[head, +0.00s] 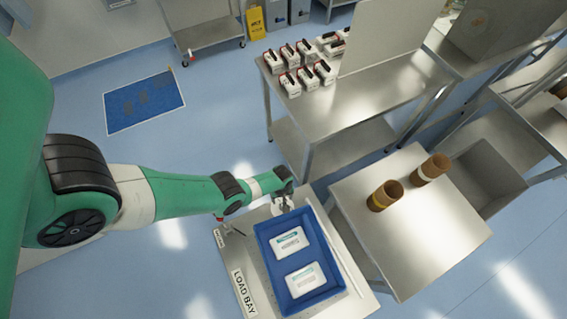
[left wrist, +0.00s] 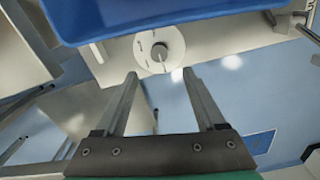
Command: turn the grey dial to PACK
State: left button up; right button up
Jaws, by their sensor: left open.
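The grey dial (left wrist: 159,51) shows in the left wrist view on a pale round plate with small dark marks, just below the blue tray's edge. The marks are too small to read, so I cannot tell which one says PACK or where the dial points. My left gripper (left wrist: 161,74) is open and empty, its two fingers spread to either side of the dial in the picture. I see no contact. In the head view the left gripper (head: 283,204) is at the far edge of the load bay table, and the dial cannot be made out there.
A blue tray (head: 262,239) with two white packs (head: 289,241) lies on the load bay table (head: 231,255), close to the gripper. A steel table (head: 440,235) with two brown rolls (head: 385,195) stands to the right. Several white boxes (head: 290,84) sit on the bench behind.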

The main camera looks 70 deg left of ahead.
pick_arm(q)
notch_tip(320, 180, down, 11)
jog(key=b, duration=1)
jog(key=shift+w, duration=0.1)
jog(key=shift+r, duration=0.15)
jog(key=shift+c, duration=0.4)
grip_shut()
